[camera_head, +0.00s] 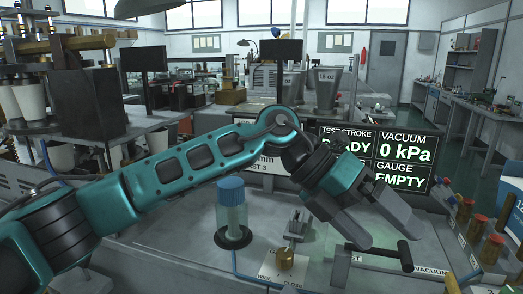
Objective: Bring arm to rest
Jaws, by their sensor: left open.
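My left arm reaches in from the left across the middle of the camera_head view. Its left gripper (368,226) is open and empty, with its grey fingers pointing down and to the right above the bench. The fingers hang in front of a black-handled lever (384,252), and I cannot tell how far apart they are. My right gripper is not in view.
A clear cylinder with a blue cap (231,192) stands on the bench (160,245) below the arm. A brass knob (285,257) sits on a plate marked WIDE and CLOSE. A display (405,160) reads VACUUM 0 kPa and GAUGE EMPTY.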

